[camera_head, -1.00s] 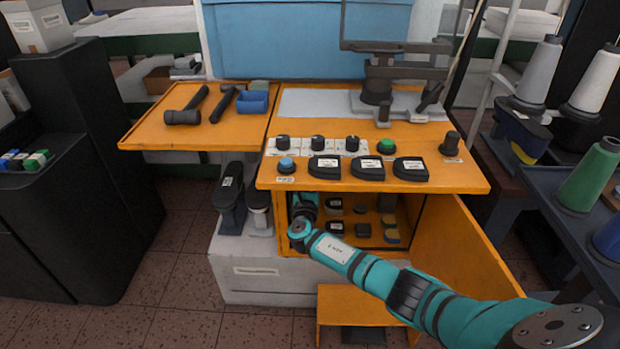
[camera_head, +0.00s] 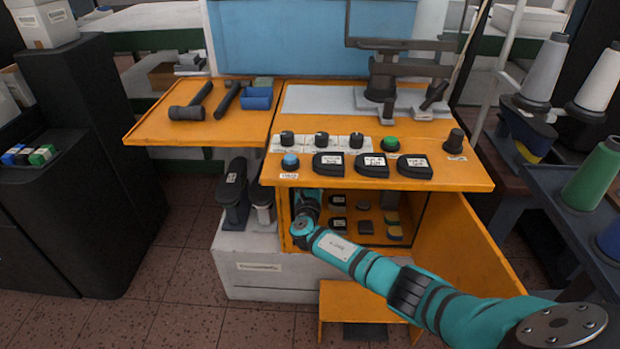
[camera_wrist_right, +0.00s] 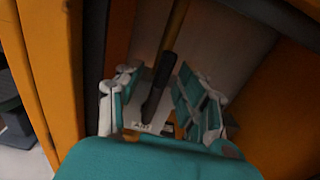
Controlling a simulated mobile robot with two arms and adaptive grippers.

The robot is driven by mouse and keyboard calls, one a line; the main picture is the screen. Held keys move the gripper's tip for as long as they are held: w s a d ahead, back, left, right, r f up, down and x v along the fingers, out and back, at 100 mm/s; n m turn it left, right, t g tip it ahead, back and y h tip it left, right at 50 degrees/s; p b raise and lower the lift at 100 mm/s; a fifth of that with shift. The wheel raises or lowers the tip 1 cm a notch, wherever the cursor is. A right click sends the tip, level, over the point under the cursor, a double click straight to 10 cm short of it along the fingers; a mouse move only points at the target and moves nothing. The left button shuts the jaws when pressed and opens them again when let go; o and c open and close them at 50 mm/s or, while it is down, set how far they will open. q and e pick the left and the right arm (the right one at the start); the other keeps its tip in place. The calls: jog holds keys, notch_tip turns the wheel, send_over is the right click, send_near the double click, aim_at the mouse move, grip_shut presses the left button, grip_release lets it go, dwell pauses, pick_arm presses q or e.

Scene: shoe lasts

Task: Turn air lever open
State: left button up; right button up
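The air lever (camera_wrist_right: 160,85) shows in the right wrist view as a black handle on a yellow-brown pipe, with a small white label by its lower end. My right gripper (camera_wrist_right: 157,78) is open, with its two teal fingers on either side of the black handle. I cannot tell whether either finger touches it. My left gripper is not in view.
The orange cabinet (camera_head: 450,240) has its door open on the right. Its shelf holds several small dark and yellow parts. Knobs and black labelled blocks (camera_head: 372,165) line the tabletop above. Black pedals (camera_head: 236,195) stand on a white box left of the arm. Orange walls closely flank the right gripper.

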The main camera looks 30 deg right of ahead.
jog(key=v, duration=1.2)
